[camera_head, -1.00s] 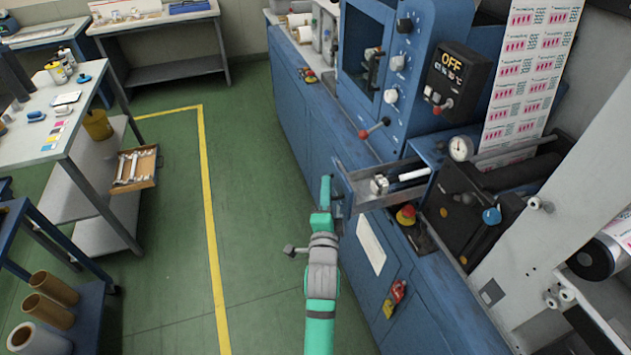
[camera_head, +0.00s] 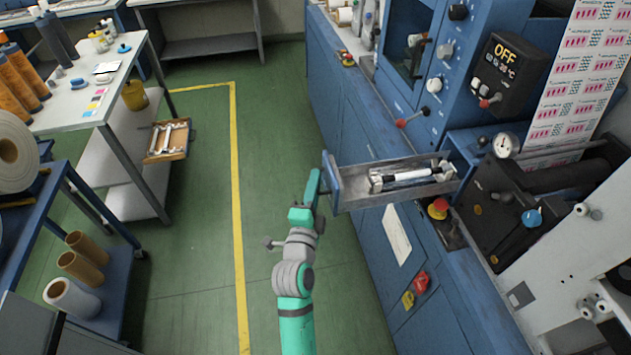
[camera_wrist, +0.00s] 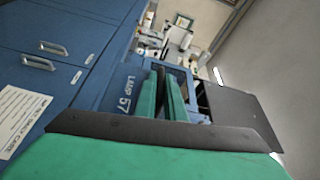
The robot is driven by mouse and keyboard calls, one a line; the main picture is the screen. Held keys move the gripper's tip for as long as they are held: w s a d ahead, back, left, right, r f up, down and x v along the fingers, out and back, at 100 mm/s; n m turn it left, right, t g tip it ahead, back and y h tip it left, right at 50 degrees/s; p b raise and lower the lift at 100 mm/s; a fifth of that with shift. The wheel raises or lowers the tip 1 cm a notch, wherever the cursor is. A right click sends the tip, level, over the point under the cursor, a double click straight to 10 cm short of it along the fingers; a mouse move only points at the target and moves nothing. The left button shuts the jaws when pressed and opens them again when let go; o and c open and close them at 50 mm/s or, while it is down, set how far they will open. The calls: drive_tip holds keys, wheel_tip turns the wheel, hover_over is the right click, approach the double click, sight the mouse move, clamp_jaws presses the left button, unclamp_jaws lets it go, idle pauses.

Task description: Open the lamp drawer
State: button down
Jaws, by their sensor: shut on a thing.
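The lamp drawer (camera_head: 350,197) sticks far out of the blue machine, toward the left. A white tube lamp (camera_head: 412,174) lies in a holder inside it. My gripper (camera_head: 319,188) is at the drawer's front and shut on its handle, which is mostly hidden by the fingers. In the wrist view, my green fingers (camera_wrist: 168,96) lie close together against the blue drawer front, which reads "LAMP 57" (camera_wrist: 124,98).
An off-reading control box (camera_head: 503,69) and a red emergency button (camera_head: 438,207) are on the machine. A cart with cardboard cores (camera_head: 81,268) and a work table (camera_head: 88,98) stand left. Green floor between is free.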

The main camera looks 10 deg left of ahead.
drive_tip(key=shift+a, duration=0.25)
drive_tip(key=c, duration=1.8)
unclamp_jaws()
drive_tip(key=shift+w, duration=0.1)
drive_tip(key=shift+c, duration=0.2)
drive_tip(key=s, duration=1)
drive_tip(key=shift+s+a+f, duration=0.2)
drive_tip(key=shift+s+f, duration=0.2)
